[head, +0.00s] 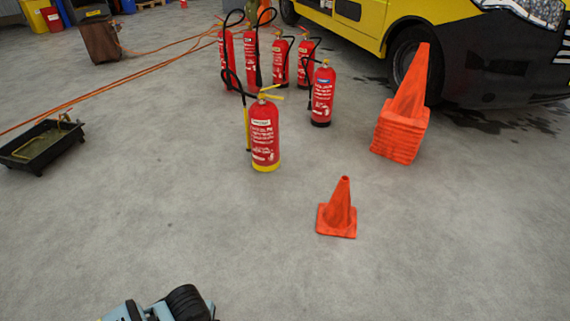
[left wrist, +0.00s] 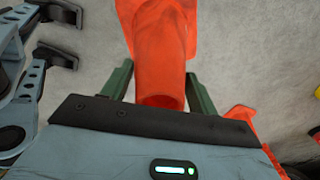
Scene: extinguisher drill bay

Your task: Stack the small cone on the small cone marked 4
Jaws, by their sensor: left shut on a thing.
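In the left wrist view, my left gripper (left wrist: 160,92) has its green fingers shut on an orange small cone (left wrist: 162,50). The fingers flank the cone's narrow end, and its wide base reaches the top edge of the picture. In the head view, one orange small cone (head: 338,208) stands upright on the floor, right of centre. No number shows on either cone. An orange piece (left wrist: 243,118) at the right of the left wrist view is partly hidden by the gripper body; I cannot tell which cone it is.
A red extinguisher with a yellow base (head: 265,140) stands left of and behind the floor cone. More extinguishers (head: 321,97) stand behind it. A stack of taller cones (head: 398,140) is at the right, near a yellow vehicle (head: 352,25). A black tray (head: 40,148) lies at left.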

